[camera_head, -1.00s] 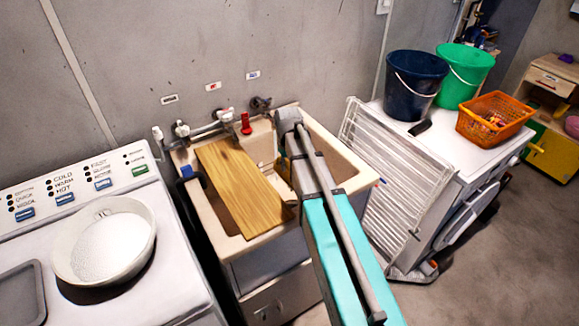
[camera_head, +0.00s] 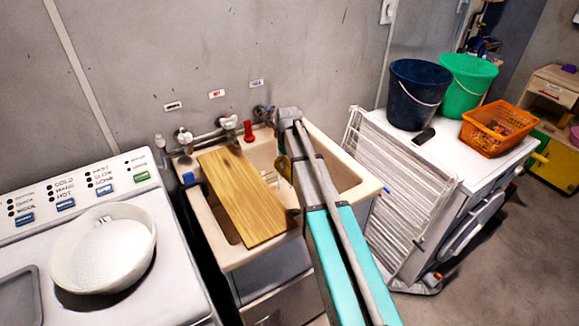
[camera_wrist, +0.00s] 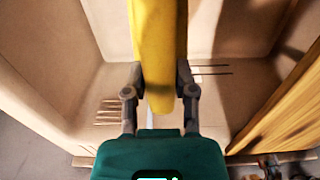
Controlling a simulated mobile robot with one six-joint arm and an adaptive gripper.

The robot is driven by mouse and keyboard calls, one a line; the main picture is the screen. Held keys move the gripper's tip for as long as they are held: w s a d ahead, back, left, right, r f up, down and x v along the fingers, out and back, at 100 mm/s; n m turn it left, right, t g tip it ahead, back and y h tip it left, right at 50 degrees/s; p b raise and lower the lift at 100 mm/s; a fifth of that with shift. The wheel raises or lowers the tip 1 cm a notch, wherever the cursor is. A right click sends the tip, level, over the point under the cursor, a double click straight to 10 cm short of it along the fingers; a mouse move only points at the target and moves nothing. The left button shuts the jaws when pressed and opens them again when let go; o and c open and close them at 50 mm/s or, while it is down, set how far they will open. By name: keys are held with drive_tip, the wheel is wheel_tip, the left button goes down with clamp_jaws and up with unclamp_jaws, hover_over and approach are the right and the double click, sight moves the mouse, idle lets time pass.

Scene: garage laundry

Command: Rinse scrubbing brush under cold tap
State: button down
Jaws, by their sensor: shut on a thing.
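My gripper (camera_wrist: 160,85) is shut on a yellow scrubbing brush (camera_wrist: 157,40), whose rounded end shows between its fingers in the wrist view. In the head view a bit of the yellow brush (camera_head: 284,168) shows inside the sink basin, left of my arm. My gripper is mostly hidden there. The beige sink (camera_head: 348,170) stands below a wall pipe. At its back are a white-handled tap (camera_head: 185,138), a red tap (camera_head: 248,131) and a dark tap (camera_head: 263,113). The small wall label at right (camera_head: 256,83) looks blue, the middle one (camera_head: 216,94) red. No water is visible.
A wooden board (camera_head: 242,195) lies across the sink's left part. A washer with a white bowl (camera_head: 103,250) stands left. Right of the sink are a white rack (camera_head: 400,200) and a machine bearing blue (camera_head: 418,90) and green (camera_head: 468,85) buckets and an orange basket (camera_head: 499,128).

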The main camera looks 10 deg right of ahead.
drive_tip(key=shift+w+d+f+b, duration=0.1)
drive_tip(key=shift+w+f+b, duration=0.1)
drive_tip(key=shift+w, duration=0.75)
drive_tip(key=shift+w+d+f+b, duration=0.1)
drive_tip(key=shift+w+f+b, duration=0.1)
drive_tip(key=shift+w, duration=0.8)
drive_tip(key=shift+w+d+f+b, duration=0.1)
drive_tip(key=shift+w+f, duration=0.1)
drive_tip(key=shift+w, duration=0.75)
drive_tip(key=shift+s, duration=0.1)
drive_tip(key=shift+s+a, duration=0.2)
drive_tip(key=shift+s, duration=1.75)
drive_tip(key=shift+s+a, duration=0.2)
drive_tip(key=shift+s, duration=1.75)
drive_tip(key=shift+s+r, duration=0.1)
drive_tip(key=shift+r, duration=0.05)
drive_tip(key=s+r+p, duration=0.3)
drive_tip(key=s+p, duration=0.1)
drive_tip(key=shift+s+a+r, duration=0.25)
drive_tip(key=shift+s+r, duration=0.15)
drive_tip(key=shift+r, duration=0.1)
